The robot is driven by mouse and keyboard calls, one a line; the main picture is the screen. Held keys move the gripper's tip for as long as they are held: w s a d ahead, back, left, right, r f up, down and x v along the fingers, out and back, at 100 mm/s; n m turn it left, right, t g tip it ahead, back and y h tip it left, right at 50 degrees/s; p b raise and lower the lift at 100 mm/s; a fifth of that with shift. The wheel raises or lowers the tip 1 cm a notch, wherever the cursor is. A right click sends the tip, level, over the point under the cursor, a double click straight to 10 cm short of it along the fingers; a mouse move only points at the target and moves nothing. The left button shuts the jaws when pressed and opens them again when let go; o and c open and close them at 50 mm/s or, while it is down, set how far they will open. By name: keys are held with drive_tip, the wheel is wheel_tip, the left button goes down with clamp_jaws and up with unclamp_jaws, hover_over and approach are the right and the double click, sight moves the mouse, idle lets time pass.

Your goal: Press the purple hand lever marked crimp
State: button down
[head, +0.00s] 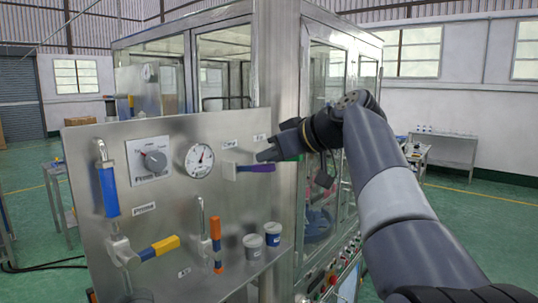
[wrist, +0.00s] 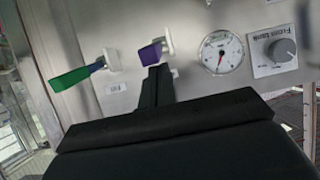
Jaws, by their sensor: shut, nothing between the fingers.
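The purple hand lever (head: 257,168) sticks out to the right from its pale mount on the steel panel, under a small label too small to read surely. In the wrist view the purple lever (wrist: 151,53) shows just beyond my fingertips. My gripper (head: 264,156) is shut and empty, close above the lever in the head view. In the wrist view its fingers (wrist: 158,72) overlap the lever's edge. I cannot tell whether they touch it.
A green lever (wrist: 70,80) is beside the purple one. A gauge (head: 199,160), a dial (head: 153,160), a blue-handled lever (head: 109,190), a yellow-and-blue lever (head: 158,248) and an orange-and-blue lever (head: 215,240) share the panel (head: 85,150).

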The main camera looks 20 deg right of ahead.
sight(273, 170)
drive_tip(key=shift+f+b, duration=0.2)
drive_tip(key=shift+b, duration=0.1)
drive_tip(key=shift+s+f+b, duration=0.1)
drive_tip(key=shift+f+b, duration=0.05)
drive_tip(key=shift+b, duration=0.55)
drive_tip(key=shift+d+f+t+y+b, duration=0.1)
drive_tip(key=shift+f+t+y+b, duration=0.25)
drive_tip(key=shift+b, duration=0.3)
drive_tip(key=f+b, duration=0.1)
drive_tip(key=b, duration=0.1)
drive_tip(key=t+b, duration=0.1)
drive_tip(key=b, duration=0.2)
drive_tip(key=f+y+b, duration=0.1)
drive_tip(key=b, duration=0.1)
drive_tip(key=shift+s+d+f+t, duration=0.2)
drive_tip(key=shift+s+f+t, duration=0.05)
drive_tip(key=shift+s+f, duration=0.05)
wheel_tip(273, 170, down, 3)
drive_tip(key=t+y+b, duration=0.1)
drive_tip(key=t+b, duration=0.1)
drive_tip(key=b, duration=0.8)
drive_tip(key=shift+f+t+y+b, duration=0.1)
drive_tip(key=shift+t+y+b, duration=0.2)
drive_tip(key=shift+y+b, duration=0.1)
drive_tip(key=shift+f+b, duration=0.35)
drive_tip(key=shift+b, duration=0.15)
drive_tip(key=shift+r, duration=0.1)
